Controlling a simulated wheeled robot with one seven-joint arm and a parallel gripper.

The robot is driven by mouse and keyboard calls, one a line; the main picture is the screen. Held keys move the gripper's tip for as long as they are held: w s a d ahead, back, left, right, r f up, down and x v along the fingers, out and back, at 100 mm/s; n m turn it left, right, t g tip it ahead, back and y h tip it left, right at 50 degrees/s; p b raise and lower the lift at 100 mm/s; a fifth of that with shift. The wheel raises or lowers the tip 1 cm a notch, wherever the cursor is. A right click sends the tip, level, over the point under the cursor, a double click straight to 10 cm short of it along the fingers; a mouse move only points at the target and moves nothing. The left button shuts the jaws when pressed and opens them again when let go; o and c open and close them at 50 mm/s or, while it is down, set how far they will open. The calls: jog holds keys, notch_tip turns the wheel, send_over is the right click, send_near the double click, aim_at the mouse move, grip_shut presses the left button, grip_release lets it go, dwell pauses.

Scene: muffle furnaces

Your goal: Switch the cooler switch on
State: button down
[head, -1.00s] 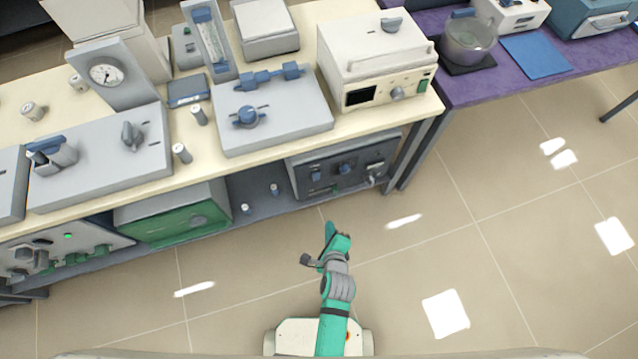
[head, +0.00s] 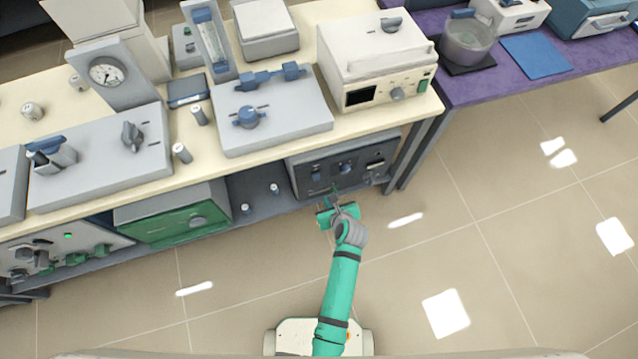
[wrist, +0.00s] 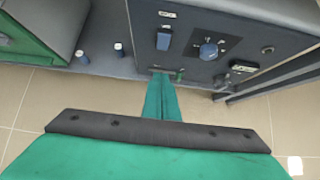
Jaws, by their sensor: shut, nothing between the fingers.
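My gripper (head: 335,193) is shut and empty, pointing at the front of a grey unit on the low shelf under the bench. In the wrist view its green fingers (wrist: 160,80) are together near the panel's lower edge; I cannot tell whether they touch it. The unit's dark front panel (head: 331,173) bears a blue lever-like switch (wrist: 164,40), a round blue knob (wrist: 209,51), a dark control (wrist: 242,67) at the right and a small green part (wrist: 180,75) low down. The labels are too small to read, so I cannot tell which control is the cooler switch.
The cream bench top (head: 220,170) overhangs the unit. A bench leg (head: 413,155) stands to its right. The floor in front is clear.

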send_near(316, 180)
notch_tip(316, 180, down, 3)
jog(key=shift+w+a+f, duration=0.15)
jog(key=shift+w+f, duration=0.1)
jog(key=shift+w, duration=0.35)
jog(key=shift+w+a+f, duration=0.15)
jog(key=shift+w+f, duration=0.05)
jog(key=shift+w, duration=0.35)
jog(key=shift+w+a+f, duration=0.15)
jog(key=shift+w+f, duration=0.1)
jog(key=shift+w, duration=0.35)
